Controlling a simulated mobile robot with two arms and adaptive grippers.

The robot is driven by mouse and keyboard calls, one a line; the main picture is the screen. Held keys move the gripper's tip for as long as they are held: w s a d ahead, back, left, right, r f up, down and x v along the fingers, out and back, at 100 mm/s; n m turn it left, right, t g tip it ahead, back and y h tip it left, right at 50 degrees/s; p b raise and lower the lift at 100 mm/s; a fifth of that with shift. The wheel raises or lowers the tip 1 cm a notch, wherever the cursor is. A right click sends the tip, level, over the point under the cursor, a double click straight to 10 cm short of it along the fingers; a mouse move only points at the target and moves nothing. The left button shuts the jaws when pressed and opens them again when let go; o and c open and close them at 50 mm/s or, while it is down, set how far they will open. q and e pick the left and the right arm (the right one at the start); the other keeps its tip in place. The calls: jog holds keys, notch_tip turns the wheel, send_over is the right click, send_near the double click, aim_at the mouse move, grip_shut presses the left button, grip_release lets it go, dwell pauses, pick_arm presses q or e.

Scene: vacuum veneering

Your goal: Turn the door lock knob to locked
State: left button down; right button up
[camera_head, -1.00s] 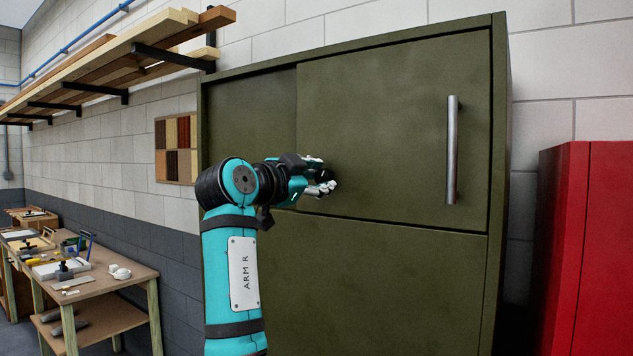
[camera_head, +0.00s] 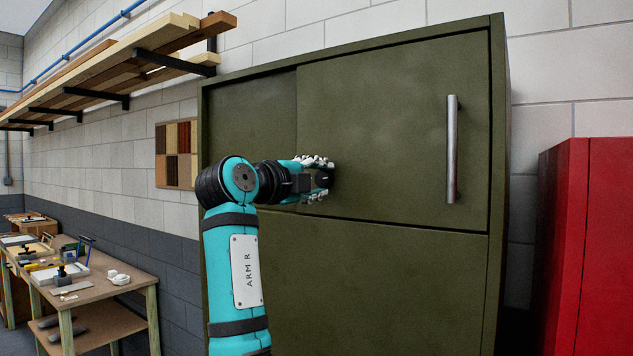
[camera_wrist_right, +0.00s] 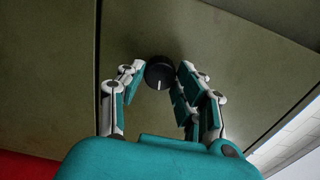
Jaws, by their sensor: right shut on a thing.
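The door lock knob is a small round black knob (camera_head: 324,179) on the front of the olive green cabinet door (camera_head: 390,130), near the door's left edge. In the right wrist view the knob (camera_wrist_right: 159,74) sits between my fingertips, with a short white mark near its lower edge. My right gripper (camera_head: 324,178) is shut on the knob, one finger above and one below it in the head view. It also shows in the right wrist view (camera_wrist_right: 160,72), a finger on each side of the knob. Part of the knob is hidden by the fingers. My left gripper is not in view.
A vertical metal handle (camera_head: 452,150) is on the door's right side. A red cabinet (camera_head: 600,240) stands at the right. A wall rack holds timber boards (camera_head: 120,60) at upper left. A workbench (camera_head: 95,290) with tools is at lower left.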

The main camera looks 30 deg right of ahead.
jog(key=shift+m, duration=1.1)
jog(key=o, duration=1.1)
jog(key=shift+d, duration=0.1)
jog(key=shift+o, duration=0.2)
jog(key=v, duration=1.2)
